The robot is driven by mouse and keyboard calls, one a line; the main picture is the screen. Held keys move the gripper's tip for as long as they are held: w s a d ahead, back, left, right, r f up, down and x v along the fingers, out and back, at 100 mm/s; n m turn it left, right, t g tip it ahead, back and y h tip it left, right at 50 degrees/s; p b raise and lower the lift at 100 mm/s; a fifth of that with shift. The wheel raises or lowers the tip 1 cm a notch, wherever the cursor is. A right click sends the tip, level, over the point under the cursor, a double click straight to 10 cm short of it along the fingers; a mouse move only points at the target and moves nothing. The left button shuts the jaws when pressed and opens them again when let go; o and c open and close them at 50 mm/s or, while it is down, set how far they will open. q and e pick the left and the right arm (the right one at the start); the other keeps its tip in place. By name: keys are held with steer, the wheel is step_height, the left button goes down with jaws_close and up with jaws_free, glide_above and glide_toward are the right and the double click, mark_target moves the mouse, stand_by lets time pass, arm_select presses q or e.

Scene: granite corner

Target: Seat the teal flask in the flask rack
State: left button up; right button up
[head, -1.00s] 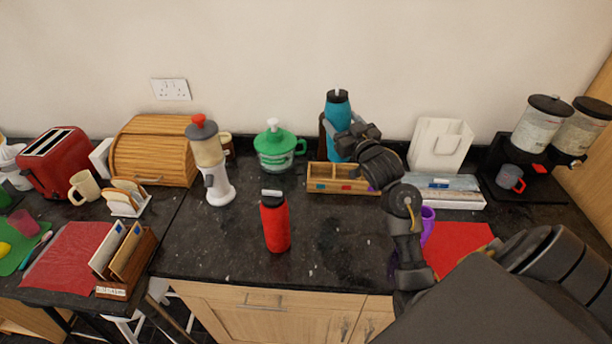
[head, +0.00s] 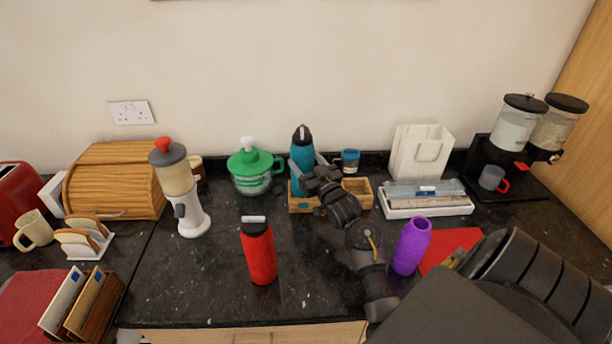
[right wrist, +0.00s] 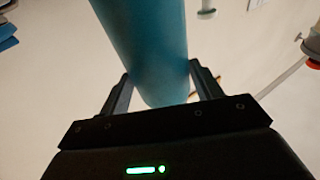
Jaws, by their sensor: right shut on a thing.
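The teal flask (head: 301,152) has a dark cap and stands near upright at the left end of the wooden flask rack (head: 362,187) in the head view. My right gripper (head: 309,168) is shut on it, with a finger on each side. The right wrist view shows the teal body (right wrist: 150,45) between the fingers (right wrist: 160,88). My left gripper is not in view.
A red flask (head: 259,252) and a purple flask (head: 411,246) stand in front of the rack. A blue cup (head: 349,158) is behind it. A green-lidded jug (head: 254,169) is left, and a white tray (head: 428,208) is right. Open granite lies around the red flask.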

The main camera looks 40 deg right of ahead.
mark_target(307, 172)
steer(key=shift+f, duration=0.15)
step_height(307, 172, down, 3)
steer(key=shift+f+p, duration=0.1)
steer(key=shift+p, duration=0.3)
steer(key=shift+f, duration=0.35)
steer(key=o, duration=1.3)
steer(key=shift+o, duration=0.2)
